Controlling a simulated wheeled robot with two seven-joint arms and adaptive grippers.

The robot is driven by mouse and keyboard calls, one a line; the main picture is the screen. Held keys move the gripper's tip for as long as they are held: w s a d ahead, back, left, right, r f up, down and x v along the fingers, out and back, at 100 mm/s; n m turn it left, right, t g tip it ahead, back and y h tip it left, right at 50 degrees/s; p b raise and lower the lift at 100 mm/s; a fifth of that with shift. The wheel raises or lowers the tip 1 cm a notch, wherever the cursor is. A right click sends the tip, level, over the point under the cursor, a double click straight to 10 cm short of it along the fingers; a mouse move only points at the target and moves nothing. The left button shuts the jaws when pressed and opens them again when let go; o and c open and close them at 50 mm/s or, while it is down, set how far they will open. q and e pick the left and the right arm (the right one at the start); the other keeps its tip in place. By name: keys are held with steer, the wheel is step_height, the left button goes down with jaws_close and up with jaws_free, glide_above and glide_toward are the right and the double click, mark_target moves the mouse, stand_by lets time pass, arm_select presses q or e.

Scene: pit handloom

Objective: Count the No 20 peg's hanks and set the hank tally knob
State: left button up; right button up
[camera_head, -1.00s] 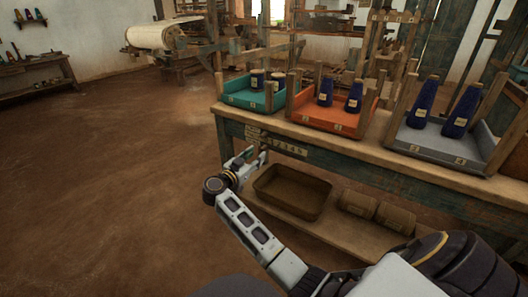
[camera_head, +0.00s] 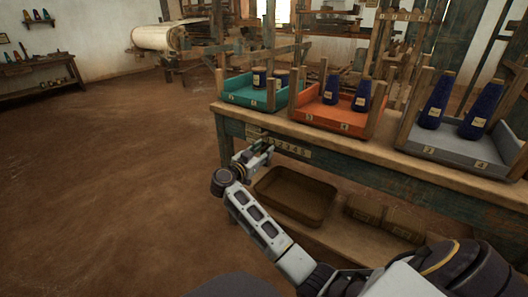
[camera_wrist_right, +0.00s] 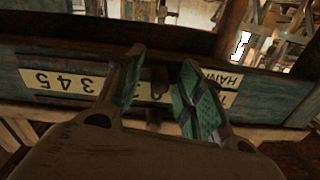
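The tally strip (camera_head: 292,149) with numbers is on the front edge of the bench, and part of it is hidden by my right gripper. My right gripper (camera_head: 260,150) is at the strip's left part. In the wrist view its green-padded fingers (camera_wrist_right: 163,62) stand apart, with a dark knob-like piece (camera_wrist_right: 159,82) between them; contact cannot be told. I cannot make out a No 20 peg or its hanks. My left gripper is not in view.
On the bench top stand a teal tray (camera_head: 246,96), an orange tray (camera_head: 323,117) and a grey tray (camera_head: 440,146) with dark blue cones or spools. A brown bin (camera_head: 290,212) sits on the lower shelf. The floor at left is clear.

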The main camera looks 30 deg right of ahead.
stand_by(0.3)
jaws_close()
stand_by(0.3)
